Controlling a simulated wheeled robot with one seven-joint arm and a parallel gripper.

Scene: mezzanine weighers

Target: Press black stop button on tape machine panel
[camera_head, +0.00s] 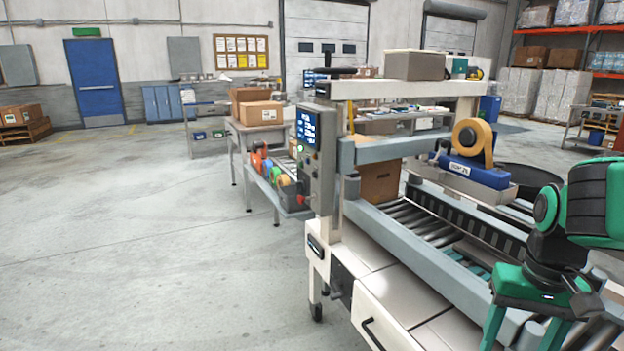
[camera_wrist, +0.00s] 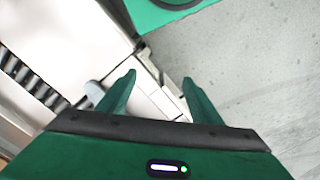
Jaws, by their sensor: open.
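The tape machine (camera_head: 385,210) stands in the middle of the head view, with rollers and a pale frame. Its grey control panel (camera_head: 326,165) is on the left post, with a lit blue screen (camera_head: 307,128) at the top and small controls below. The black stop button is too small to pick out for certain. My gripper (camera_head: 522,338) is at the lower right, well away from the panel, pointing down beside the machine's near end. In the wrist view my gripper (camera_wrist: 158,78) has its green fingers apart, with nothing between them.
The tape machine's roller bed and side rail (camera_head: 430,255) lie between my gripper and the panel. A cardboard box (camera_head: 379,182) sits inside the machine. A tape dispenser (camera_head: 474,160) stands on its far side. A side table (camera_head: 262,185) holds colored items. Open floor (camera_head: 150,250) lies left.

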